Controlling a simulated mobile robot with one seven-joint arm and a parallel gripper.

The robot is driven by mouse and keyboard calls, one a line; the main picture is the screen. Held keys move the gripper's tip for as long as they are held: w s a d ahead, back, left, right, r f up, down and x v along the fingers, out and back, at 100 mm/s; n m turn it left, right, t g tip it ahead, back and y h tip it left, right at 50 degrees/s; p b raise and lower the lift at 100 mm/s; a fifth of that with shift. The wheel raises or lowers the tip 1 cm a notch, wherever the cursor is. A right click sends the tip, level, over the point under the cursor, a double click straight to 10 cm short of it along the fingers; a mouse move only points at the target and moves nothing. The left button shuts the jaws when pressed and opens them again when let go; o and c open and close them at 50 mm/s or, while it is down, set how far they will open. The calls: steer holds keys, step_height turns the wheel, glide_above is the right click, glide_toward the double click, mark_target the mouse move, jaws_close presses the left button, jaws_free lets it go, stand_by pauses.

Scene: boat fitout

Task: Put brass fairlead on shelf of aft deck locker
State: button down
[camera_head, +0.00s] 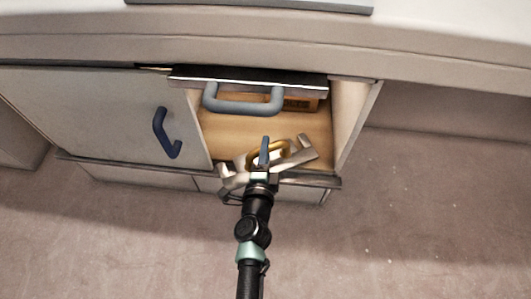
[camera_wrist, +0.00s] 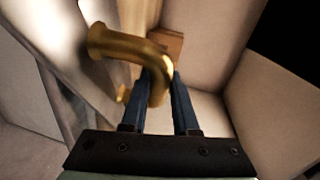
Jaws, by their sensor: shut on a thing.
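The brass fairlead (camera_wrist: 128,46) is a curved gold-coloured piece, held between the two blue fingers of my gripper (camera_wrist: 159,85) in the wrist view. The locker's wooden shelf (camera_head: 228,131) lies just beyond and below the gripper. Whether the fairlead touches the shelf cannot be told.
A brown block (camera_head: 300,104) sits at the back of the compartment; it also shows in the wrist view (camera_wrist: 168,42). A grey handle (camera_head: 243,106) hangs at the top of the opening. A closed door with a dark blue handle (camera_head: 166,133) is to the left. Floor is clear at right.

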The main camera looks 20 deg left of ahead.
steer(key=shift+w+r, duration=0.15)
steer(key=shift+f, duration=0.25)
steer(key=c, duration=0.7)
jaws_free()
